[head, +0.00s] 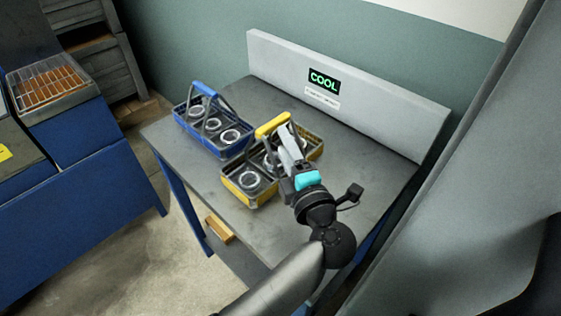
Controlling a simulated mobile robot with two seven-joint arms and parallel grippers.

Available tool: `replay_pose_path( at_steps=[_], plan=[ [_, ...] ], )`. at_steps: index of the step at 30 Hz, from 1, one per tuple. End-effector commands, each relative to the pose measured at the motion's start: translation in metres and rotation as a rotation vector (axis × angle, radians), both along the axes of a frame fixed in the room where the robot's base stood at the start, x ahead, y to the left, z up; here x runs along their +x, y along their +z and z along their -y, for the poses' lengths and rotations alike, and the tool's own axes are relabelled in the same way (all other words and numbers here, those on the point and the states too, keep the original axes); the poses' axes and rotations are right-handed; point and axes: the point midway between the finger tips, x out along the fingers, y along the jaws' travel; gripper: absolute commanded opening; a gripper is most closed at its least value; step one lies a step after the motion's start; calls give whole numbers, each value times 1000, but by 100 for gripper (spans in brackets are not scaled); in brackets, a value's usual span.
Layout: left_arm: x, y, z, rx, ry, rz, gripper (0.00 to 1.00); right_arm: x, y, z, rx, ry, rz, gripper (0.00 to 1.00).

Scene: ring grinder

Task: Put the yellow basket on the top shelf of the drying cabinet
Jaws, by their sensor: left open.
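The yellow basket (244,189) stands upright on the grey table (350,185), with glass rings inside. Its handle has a yellow grip (270,125). My left gripper (287,138) is open above the basket, at the right end of the grip. I cannot tell whether its fingers are around the handle or touch it. The gripper and its wrist hide part of the basket's right side. My right gripper is not in view. The top shelf of the drying cabinet cannot be made out.
A blue basket (186,120) with rings stands close behind and left of the yellow one. A backboard with a green COOL display (323,80) borders the table. A tall grey panel (470,190) rises at right. A blue unit with a wire rack (48,82) stands at left.

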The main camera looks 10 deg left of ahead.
Motion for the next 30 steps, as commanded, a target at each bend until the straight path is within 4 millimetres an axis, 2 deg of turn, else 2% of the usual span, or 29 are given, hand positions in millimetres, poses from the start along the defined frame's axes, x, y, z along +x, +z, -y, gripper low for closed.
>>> replay_pose_path(
  at_steps=[5, 18, 27, 30],
  plan=[
    [16, 0, -9, 4, 2, 3, 55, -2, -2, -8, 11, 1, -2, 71],
    [62, 0, -34, 2, 1, 2, 55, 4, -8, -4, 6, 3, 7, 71],
    [65, 0, -36, 0, 1, 1, 55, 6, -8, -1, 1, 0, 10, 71],
    [65, 0, -36, 0, 1, 1, 44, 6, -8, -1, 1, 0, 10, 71]
  ],
)
